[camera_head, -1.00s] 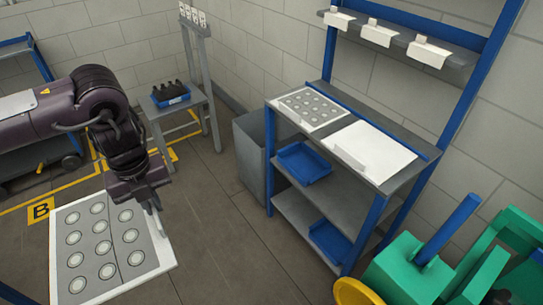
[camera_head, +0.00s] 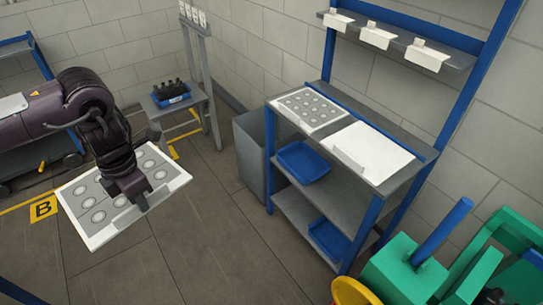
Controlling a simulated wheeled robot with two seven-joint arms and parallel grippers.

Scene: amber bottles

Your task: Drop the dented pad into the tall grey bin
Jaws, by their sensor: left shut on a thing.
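A flat grey pad with pale rings and a white border (camera_head: 105,234) hangs in my left gripper (camera_head: 142,203). The gripper is shut on the pad's near right edge, and my arm covers part of the pad. I cannot make out a dent in it. The tall grey bin (camera_head: 249,160) stands on the floor against the wall, to the right of the pad and left of the shelf unit. Its top is open; its bottom is hidden. The pad is clear of the bin. My right gripper is not in view.
A similar ringed pad (camera_head: 312,108) and a white board (camera_head: 381,150) lie on the blue-framed shelf unit's top (camera_head: 337,123). Blue trays (camera_head: 303,162) sit below. A small stand (camera_head: 181,105) holds a blue crate of dark bottles (camera_head: 171,95). Floor between pad and bin is clear.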

